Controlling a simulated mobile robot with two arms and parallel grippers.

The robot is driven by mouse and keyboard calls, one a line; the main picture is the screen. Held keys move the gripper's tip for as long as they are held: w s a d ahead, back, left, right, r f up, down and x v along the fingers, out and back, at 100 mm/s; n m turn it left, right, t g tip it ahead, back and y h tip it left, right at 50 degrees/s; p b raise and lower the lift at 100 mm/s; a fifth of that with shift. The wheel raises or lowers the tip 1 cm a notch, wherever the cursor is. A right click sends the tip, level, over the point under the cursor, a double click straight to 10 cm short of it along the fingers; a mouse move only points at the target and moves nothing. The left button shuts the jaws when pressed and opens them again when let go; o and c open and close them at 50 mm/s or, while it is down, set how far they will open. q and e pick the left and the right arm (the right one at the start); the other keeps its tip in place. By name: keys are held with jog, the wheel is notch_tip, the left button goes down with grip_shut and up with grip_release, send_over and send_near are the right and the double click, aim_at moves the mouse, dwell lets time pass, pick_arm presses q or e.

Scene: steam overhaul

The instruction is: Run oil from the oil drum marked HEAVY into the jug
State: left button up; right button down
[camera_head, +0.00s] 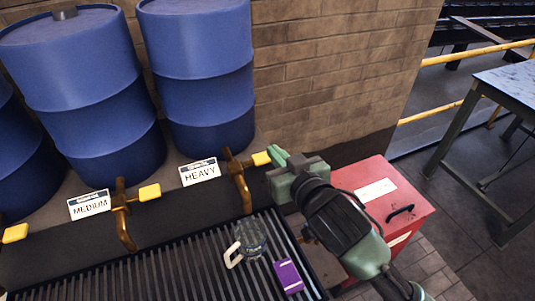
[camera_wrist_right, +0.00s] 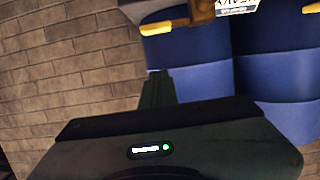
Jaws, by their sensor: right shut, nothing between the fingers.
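The blue HEAVY drum (camera_head: 205,85) stands against the brick wall behind its white HEAVY label (camera_head: 199,172). Its brass tap (camera_head: 238,180) has a yellow handle (camera_head: 262,158) pointing right; the handle also shows in the wrist view (camera_wrist_right: 165,27). The clear jug (camera_head: 252,238) with a pale handle stands on the slatted grate (camera_head: 185,268), roughly below the tap's spout. I cannot make out any oil stream or oil in it. My right gripper (camera_head: 277,155) is shut and empty, its tips just right of the yellow handle; contact is unclear. My left gripper is out of view.
The MEDIUM tap (camera_head: 122,210) with its yellow handle is to the left, below another blue drum (camera_head: 85,90). A purple box (camera_head: 288,277) lies on the grate beside the jug. A red cabinet (camera_head: 370,180) stands at right, partly behind my arm. A table (camera_head: 510,85) is farther right.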

jog(key=p, duration=0.1)
send_over(268, 162)
jog(key=f, duration=0.3)
jog(key=s+f, duration=0.1)
jog(key=f, duration=0.1)
jog(key=shift+a+f, duration=0.1)
jog(key=shift+f, duration=0.05)
jog(key=shift+w+d+f+m+y+p, duration=0.15)
jog(key=shift+f+m+p, duration=0.1)
jog(key=shift+f+m, duration=0.25)
jog(key=shift+s+d+f+m+y+p, duration=0.15)
jog(key=shift+f+m+p, duration=0.1)
jog(key=shift+m, duration=0.35)
jog(key=shift+w+f+m+y, duration=0.15)
jog(key=shift+f+m+y, duration=0.15)
jog(key=shift+f+m, duration=0.35)
jog(key=shift+r, duration=0.15)
